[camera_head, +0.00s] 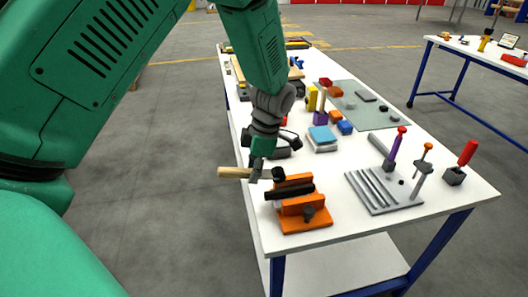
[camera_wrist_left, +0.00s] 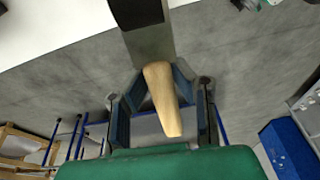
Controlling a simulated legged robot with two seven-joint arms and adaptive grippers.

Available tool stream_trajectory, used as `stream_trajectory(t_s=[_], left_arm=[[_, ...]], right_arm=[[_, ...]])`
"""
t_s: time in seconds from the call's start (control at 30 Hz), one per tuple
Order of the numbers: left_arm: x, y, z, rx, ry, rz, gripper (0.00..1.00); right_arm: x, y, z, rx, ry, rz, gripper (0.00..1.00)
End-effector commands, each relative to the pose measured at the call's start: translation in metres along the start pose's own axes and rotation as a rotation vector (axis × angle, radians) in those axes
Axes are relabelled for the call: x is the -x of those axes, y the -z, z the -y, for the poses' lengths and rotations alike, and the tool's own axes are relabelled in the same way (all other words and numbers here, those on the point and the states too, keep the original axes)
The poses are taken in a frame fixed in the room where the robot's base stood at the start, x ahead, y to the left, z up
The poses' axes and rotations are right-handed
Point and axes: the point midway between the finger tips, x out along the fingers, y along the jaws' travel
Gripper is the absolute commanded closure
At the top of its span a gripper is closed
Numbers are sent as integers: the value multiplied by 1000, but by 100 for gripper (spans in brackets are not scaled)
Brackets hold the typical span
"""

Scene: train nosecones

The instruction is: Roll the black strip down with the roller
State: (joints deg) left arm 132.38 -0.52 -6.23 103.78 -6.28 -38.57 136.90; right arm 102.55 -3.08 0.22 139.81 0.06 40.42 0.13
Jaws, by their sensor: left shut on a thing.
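My left gripper (camera_head: 261,168) is shut on the roller, which has a pale wooden handle (camera_head: 233,172) and a dark head (camera_head: 278,174). The handle points left past the table edge. The black strip (camera_head: 290,193) lies across the orange fixture (camera_head: 305,211) at the table's near left corner. The roller head is close to the strip's back edge; I cannot tell if they touch. In the left wrist view the wooden handle (camera_wrist_left: 163,95) sits between the fingers, with the dark block of the head (camera_wrist_left: 145,40) beyond. My right gripper is not in view.
A grey grooved plate (camera_head: 372,190) and upright tools with purple, orange and red handles stand right of the fixture on the white table (camera_head: 345,228). A blue-topped block (camera_head: 322,135) and coloured blocks lie behind. A second table (camera_head: 480,53) is at the far right.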

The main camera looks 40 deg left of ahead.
Motion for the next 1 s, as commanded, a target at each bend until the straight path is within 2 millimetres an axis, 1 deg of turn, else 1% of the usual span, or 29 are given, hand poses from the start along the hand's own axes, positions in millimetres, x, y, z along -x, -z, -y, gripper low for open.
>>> stream_trajectory(t_s=[0.03,0.1,0.27,0.47,0.7,0.9,1.0], left_arm=[[3,2,-3,36,10,0,100],[2,3,-4,66,18,-3,100],[-4,0,-3,72,18,-5,100],[-18,-6,-2,69,17,-7,100],[-41,-10,-4,68,17,-6,100],[-50,-11,-5,67,17,-7,100],[-52,-12,-5,67,17,-5,100]], right_arm=[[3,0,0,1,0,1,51],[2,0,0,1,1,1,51],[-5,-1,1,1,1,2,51],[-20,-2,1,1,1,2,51],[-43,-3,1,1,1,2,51],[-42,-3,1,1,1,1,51],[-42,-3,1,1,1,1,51]])
